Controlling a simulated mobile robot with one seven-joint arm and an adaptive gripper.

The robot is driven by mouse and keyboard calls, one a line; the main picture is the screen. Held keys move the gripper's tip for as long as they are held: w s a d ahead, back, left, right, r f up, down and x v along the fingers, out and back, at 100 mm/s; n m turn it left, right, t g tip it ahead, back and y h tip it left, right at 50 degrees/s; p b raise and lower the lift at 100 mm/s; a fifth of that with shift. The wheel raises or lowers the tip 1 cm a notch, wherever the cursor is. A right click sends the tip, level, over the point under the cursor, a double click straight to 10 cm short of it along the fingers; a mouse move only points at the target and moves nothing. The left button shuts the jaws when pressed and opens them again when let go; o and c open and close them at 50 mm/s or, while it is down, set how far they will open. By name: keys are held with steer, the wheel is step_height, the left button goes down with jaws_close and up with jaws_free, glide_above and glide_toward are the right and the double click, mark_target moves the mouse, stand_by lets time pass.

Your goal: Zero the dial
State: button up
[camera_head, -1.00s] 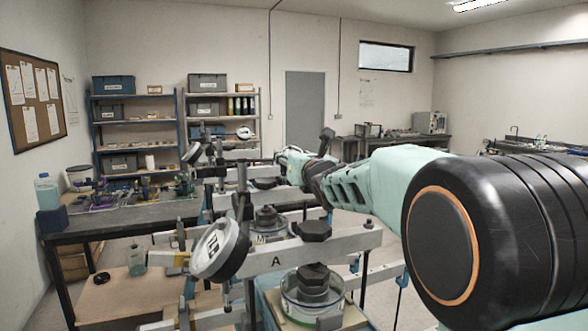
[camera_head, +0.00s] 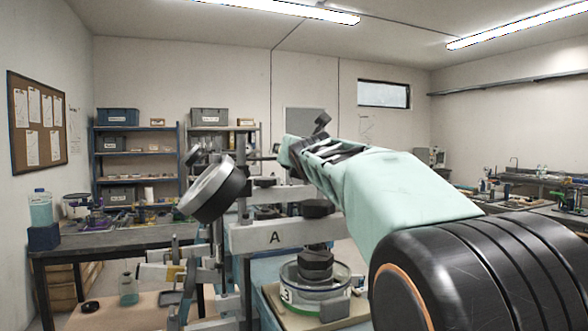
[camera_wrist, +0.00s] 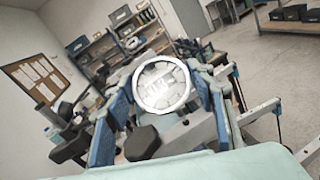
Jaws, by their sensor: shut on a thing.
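In the wrist view a round dial (camera_wrist: 162,86) with a pale face and a light rim sits between the two blue fingers of my gripper (camera_wrist: 160,82). The fingers are shut on its rim from both sides. The marks on its face are too blurred to read. In the head view my gripper (camera_head: 285,152) points away to the left, and its fingertips are mostly hidden. A round dial (camera_head: 208,190) with a black body stands tilted at the left of the lever frame marked A (camera_head: 260,237). I cannot tell if it is the dial in my fingers.
A black knob (camera_head: 317,208) sits on the lever bar. Dark weights (camera_head: 315,266) stand over a glass dish (camera_head: 300,288) below it. A dark hexagonal knob (camera_wrist: 141,143) lies below my fingers in the wrist view. A side table (camera_head: 110,241) with bottles stands at the left.

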steer(key=shift+f+m+h+b, duration=0.3)
steer(key=shift+m+b, duration=0.2)
steer(key=shift+b, duration=0.4)
steer(key=shift+s+r+m+h+b, duration=0.1)
steer(key=shift+r+m+h+b, duration=0.15)
steer(key=shift+m+h+b, duration=0.2)
steer(key=o, duration=1.2)
steer(key=shift+c, duration=0.2)
steer(key=s, duration=1.2)
steer(key=shift+d+r, duration=0.3)
steer(key=shift+r, duration=0.1)
